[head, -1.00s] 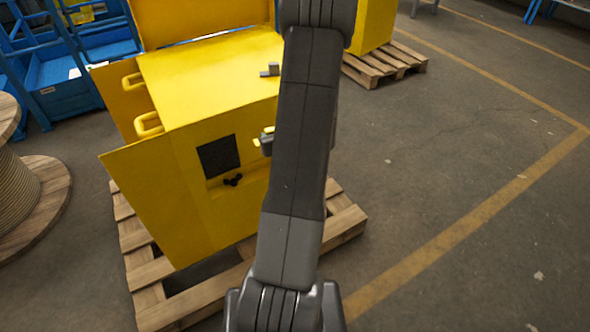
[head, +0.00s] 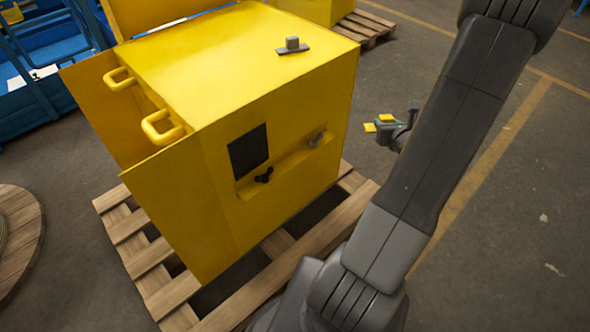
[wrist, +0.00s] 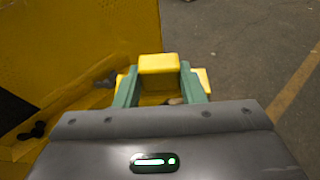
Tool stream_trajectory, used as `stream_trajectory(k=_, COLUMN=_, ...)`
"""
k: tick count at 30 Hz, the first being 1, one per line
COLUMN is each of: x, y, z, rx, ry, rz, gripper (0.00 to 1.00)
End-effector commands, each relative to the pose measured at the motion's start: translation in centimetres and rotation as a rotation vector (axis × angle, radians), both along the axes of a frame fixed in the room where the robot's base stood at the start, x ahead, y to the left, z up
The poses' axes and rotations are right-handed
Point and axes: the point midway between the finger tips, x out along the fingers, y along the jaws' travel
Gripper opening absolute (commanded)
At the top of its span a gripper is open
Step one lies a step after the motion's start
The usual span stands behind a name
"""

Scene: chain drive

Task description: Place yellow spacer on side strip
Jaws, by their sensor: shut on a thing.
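The yellow spacer (wrist: 159,64) is held between the green fingers of my gripper (wrist: 159,84) in the wrist view. Yellow also shows below and beside the fingers. In the head view my gripper (head: 386,124) is at the right of the yellow cabinet, apart from it, with the yellow spacer (head: 370,127) at its tip. A narrow ledge (head: 287,164), which looks like the side strip, runs along the cabinet's side face. It carries a black knob (head: 264,175) and a grey fitting (head: 317,140).
The yellow cabinet (head: 240,75) stands on a wooden pallet (head: 300,262). A small grey part (head: 292,46) lies on its top. Two handles (head: 160,128) stick out at the left. A dark panel (head: 248,149) is above the ledge. Floor to the right is clear.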

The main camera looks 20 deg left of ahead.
Motion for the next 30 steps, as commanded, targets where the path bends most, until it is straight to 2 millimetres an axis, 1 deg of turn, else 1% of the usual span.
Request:
stream_trajectory(k=1, x=-0.6, y=0.9, z=-2.1, rx=-0.002, ry=-0.004, rz=0.044, gripper=0.06)
stream_trajectory(k=9, x=-4.6, y=4.6, z=-6.6, rx=-0.002, ry=-0.002, rz=0.279, gripper=0.06)
stream_trajectory(k=15, x=-8.0, y=6.7, z=-10.3, rx=0.000, ry=-0.001, rz=0.453, gripper=0.06)
stream_trajectory(k=18, x=-9.7, y=7.4, z=-11.9, rx=-0.001, ry=-0.001, rz=0.530, gripper=0.06)
stream_trajectory(k=21, x=-11.1, y=7.9, z=-13.3, rx=-0.001, ry=0.000, rz=0.594, gripper=0.06)
stream_trajectory(k=24, x=-12.1, y=8.1, z=-14.1, rx=-0.001, ry=0.001, rz=0.639, gripper=0.06)
stream_trajectory(k=27, x=-12.7, y=8.3, z=-14.4, rx=0.000, ry=0.000, rz=0.667, gripper=0.06)
stream_trajectory(k=30, x=-12.8, y=8.8, z=-14.5, rx=0.000, ry=0.000, rz=0.680, gripper=0.06)
